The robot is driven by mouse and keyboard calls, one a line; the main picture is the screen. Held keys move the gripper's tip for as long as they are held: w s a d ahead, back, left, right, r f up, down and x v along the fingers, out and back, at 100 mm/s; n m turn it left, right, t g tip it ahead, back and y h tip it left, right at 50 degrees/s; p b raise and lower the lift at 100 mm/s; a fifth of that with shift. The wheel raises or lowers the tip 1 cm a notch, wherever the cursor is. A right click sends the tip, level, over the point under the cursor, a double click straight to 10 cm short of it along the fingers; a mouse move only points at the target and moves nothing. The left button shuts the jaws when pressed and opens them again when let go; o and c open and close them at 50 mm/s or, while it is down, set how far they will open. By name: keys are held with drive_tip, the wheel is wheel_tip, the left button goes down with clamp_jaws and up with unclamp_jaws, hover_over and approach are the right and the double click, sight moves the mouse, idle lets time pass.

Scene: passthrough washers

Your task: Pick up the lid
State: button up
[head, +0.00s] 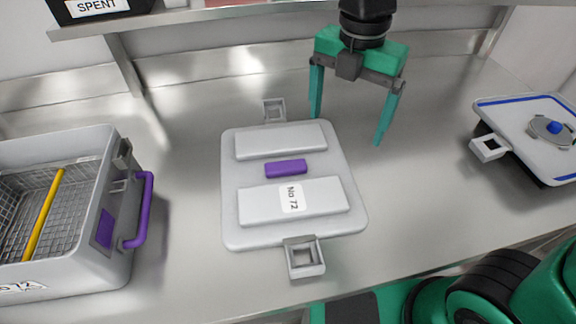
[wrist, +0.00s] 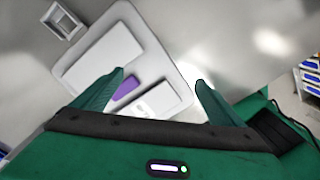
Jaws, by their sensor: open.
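The lid (head: 233,222) lies flat on the steel counter in the middle of the head view. It is light grey with two raised panels, a purple block (head: 286,168) at its centre, a "No 72" label and a square latch at each end. My gripper (head: 346,128) is open and empty, above the counter to the right of the lid's far end. In the wrist view the lid (wrist: 100,55) shows ahead of and partly between the open fingers (wrist: 160,84), with the left finger covering part of it.
A grey basket bin (head: 70,160) with a purple handle and yellow bar stands at the left. Another container with a blue-edged white lid (head: 510,115) stands at the right. A shelf (head: 200,14) with a "SPENT" box runs along the back. Counter around the lid is clear.

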sight(287, 170)
drive_tip(key=s+a+n, duration=0.4)
drive_tip(key=a+n, duration=0.4)
drive_tip(key=a, duration=0.2)
drive_tip(key=shift+n, duration=0.4)
drive_tip(key=f, duration=1)
drive_tip(key=shift+w+a+f, duration=0.1)
drive_tip(key=shift+w+a, duration=0.2)
drive_tip(key=shift+a, duration=0.05)
drive_tip(key=c, duration=1.5)
drive_tip(key=shift+c, duration=1.4)
